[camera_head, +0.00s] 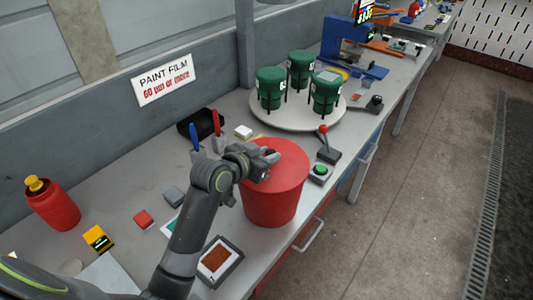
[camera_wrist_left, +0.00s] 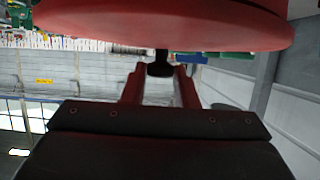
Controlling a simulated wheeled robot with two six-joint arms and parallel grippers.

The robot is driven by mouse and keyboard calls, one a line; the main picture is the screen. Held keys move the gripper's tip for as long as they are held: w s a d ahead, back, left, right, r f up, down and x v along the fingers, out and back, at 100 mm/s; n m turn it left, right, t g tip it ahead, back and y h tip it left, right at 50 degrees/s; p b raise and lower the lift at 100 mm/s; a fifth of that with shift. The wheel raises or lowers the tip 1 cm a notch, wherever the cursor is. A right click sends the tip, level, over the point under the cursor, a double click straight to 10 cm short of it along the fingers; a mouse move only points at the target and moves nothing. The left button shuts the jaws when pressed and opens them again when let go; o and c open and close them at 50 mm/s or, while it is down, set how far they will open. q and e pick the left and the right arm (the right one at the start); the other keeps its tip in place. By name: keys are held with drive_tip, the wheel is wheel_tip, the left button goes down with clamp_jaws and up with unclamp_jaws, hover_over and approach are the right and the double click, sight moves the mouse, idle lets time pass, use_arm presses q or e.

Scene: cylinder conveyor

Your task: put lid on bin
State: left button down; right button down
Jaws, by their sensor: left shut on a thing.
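A red bin (camera_head: 272,207) stands on the grey bench near its front edge. A round red lid (camera_head: 290,160) covers its top in the head view. I cannot tell whether the lid rests on the rim or is just above it. My left gripper (camera_head: 266,161) is over the lid, shut on its dark knob. In the left wrist view the lid (camera_wrist_left: 165,22) fills the top, and the knob (camera_wrist_left: 159,68) sits between the two fingers. The wrist and gripper hide part of the lid's left side. My right gripper is not in view.
Behind the bin, a round turntable (camera_head: 296,122) holds several green containers. A red-knobbed lever (camera_head: 325,145) and a green button (camera_head: 319,172) are right of the bin. A framed brown sample (camera_head: 215,259) is at the front.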

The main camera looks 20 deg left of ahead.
use_arm(q)
drive_tip(key=shift+f, duration=0.15)
drive_tip(key=c, duration=1.1)
unclamp_jaws()
drive_tip(key=shift+o, duration=0.2)
drive_tip(key=p+v, duration=0.2)
drive_tip(key=v, duration=1.5)
drive_tip(key=shift+s, duration=0.2)
drive_tip(key=shift+a, duration=0.1)
